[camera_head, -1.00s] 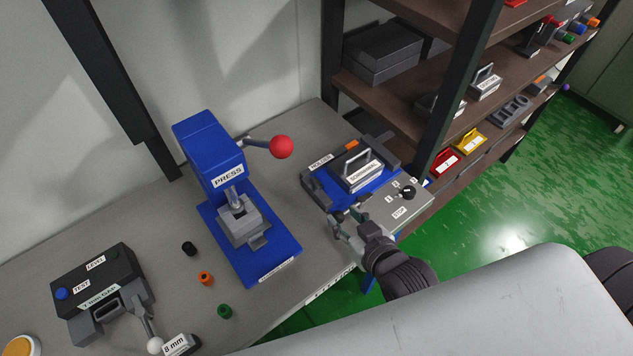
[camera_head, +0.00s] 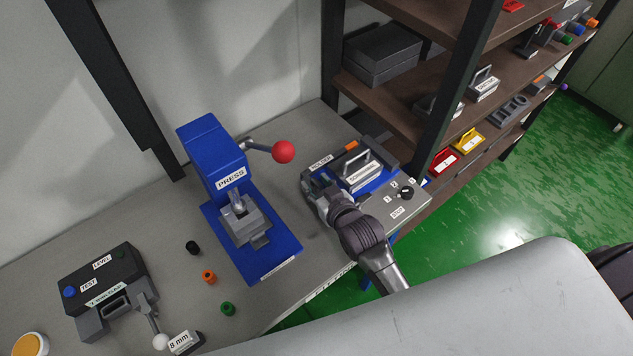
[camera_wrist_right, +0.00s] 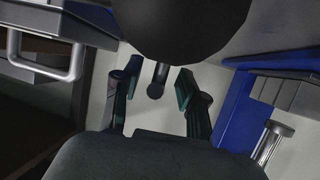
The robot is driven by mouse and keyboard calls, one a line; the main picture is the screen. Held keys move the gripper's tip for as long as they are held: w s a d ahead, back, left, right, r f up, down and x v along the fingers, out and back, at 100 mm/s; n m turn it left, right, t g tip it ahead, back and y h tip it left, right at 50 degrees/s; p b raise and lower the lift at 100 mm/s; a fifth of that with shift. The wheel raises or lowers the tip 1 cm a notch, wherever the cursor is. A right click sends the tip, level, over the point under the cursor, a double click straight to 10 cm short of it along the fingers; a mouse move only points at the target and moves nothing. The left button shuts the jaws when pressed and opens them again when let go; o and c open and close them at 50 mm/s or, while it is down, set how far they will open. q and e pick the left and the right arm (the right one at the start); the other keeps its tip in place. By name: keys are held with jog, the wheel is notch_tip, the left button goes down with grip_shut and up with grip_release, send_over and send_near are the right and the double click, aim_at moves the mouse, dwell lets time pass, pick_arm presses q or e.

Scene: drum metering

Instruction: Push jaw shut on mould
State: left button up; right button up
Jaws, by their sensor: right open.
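The mould (camera_head: 362,176), a grey block with a loop handle and a label, sits in a blue-based holder (camera_head: 374,186) on the bench. A dark grey jaw (camera_head: 315,183) is at the holder's left end, partly hidden by my right gripper. My right gripper (camera_head: 322,203) is beside the holder's left front, fingers apart; I cannot tell whether it touches the jaw. In the right wrist view my gripper (camera_wrist_right: 158,88) is open, with a small dark knob (camera_wrist_right: 156,83) showing between the fingers. The mould's handle (camera_wrist_right: 45,62) shows at upper left there. My left gripper is out of view.
The blue press (camera_head: 213,160) with a red-balled lever (camera_head: 283,152) stands left of the holder. A control box (camera_head: 398,203) adjoins it at the right. Shelves (camera_head: 395,110) rise behind. Small coloured cylinders and a black tester (camera_head: 104,281) are at the left.

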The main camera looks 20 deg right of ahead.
jog(key=shift+w+f, duration=0.1)
jog(key=shift+w, duration=0.15)
grip_shut()
jog(key=shift+w+d+p, duration=0.15)
jog(key=shift+w+d, duration=0.15)
jog(key=shift+d, duration=0.6)
jog(key=shift+w+d+p, duration=0.15)
jog(key=shift+w+d, duration=0.15)
jog(key=shift+d, duration=0.55)
grip_release()
jog(key=shift+a, duration=0.15)
